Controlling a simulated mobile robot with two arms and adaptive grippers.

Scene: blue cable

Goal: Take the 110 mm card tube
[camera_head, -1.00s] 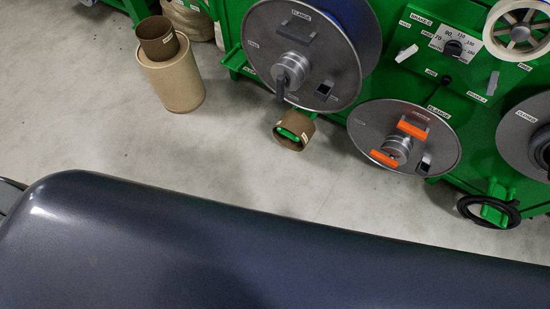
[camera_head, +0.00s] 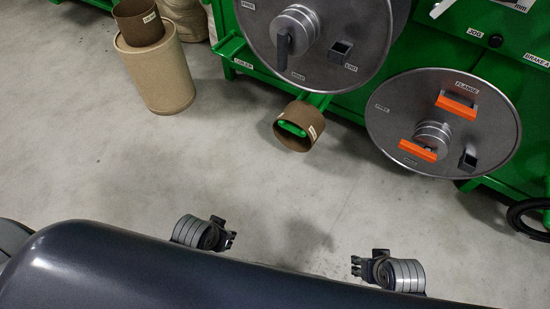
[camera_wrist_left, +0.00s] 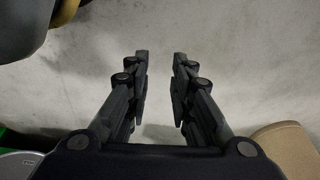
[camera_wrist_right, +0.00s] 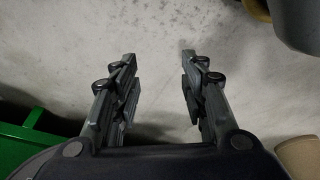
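Two brown card tubes are in the head view. One card tube (camera_head: 290,139) hangs around a green arm low on the machine, with a small label I cannot read. The other card tube (camera_head: 141,30) stands in the top of a tan drum, also with an unreadable label. My left gripper (camera_head: 229,240) and right gripper (camera_head: 357,266) are low in the head view, over bare floor and apart from both tubes. The left wrist view shows the left fingers (camera_wrist_left: 160,58) open and empty. The right wrist view shows the right fingers (camera_wrist_right: 158,58) open wider and empty.
The tan drum (camera_head: 160,78) stands on the floor at upper left, next to pale sacks. The green machine carries a large grey flange (camera_head: 318,50) and another with orange handles (camera_head: 400,110). A black hose coil lies at right. The middle floor (camera_head: 200,165) is clear.

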